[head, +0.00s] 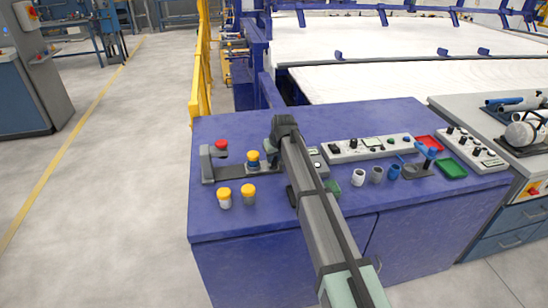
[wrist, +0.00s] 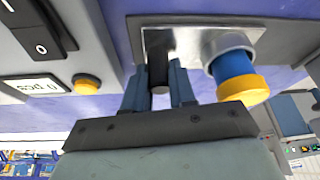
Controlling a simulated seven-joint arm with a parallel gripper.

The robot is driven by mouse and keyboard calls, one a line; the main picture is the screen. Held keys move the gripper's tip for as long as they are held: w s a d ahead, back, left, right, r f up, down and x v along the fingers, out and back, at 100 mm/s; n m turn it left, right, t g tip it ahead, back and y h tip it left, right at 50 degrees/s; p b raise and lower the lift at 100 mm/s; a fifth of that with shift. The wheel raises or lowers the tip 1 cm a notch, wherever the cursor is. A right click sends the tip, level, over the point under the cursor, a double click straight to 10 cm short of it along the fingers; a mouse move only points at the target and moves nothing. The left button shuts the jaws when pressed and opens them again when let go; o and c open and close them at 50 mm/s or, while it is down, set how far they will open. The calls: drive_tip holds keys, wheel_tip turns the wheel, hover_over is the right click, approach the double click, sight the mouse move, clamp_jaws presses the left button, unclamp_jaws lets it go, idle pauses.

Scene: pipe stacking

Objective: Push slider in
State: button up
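The slider's metal plate (wrist: 190,42) shows in the wrist view, with a dark handle (wrist: 158,74) at its near end. My gripper (wrist: 158,88) has one blue finger on each side of the handle, with no clear gap, so it appears shut on it. A grey-blue pipe with a blue and yellow piece (wrist: 238,75) stands on the plate beside the fingers. In the head view this stack (head: 253,160) stands on the dark slider rail (head: 230,172), to the right of the red-topped fixture (head: 220,150). My arm hides the gripper and handle there.
Two yellow-topped pieces (head: 236,196) stand at the front left of the blue table (head: 215,223). A switch box (wrist: 40,40) is close by on the left.

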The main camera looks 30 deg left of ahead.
clamp_jaws()
drive_tip(key=s+a, duration=0.8)
drive_tip(key=shift+s+a, duration=0.1)
drive_tip(key=shift+o, duration=1.3)
unclamp_jaws()
drive_tip(key=o, duration=0.3)
drive_tip(key=v, duration=1.4)
drive_tip(key=shift+f, duration=0.1)
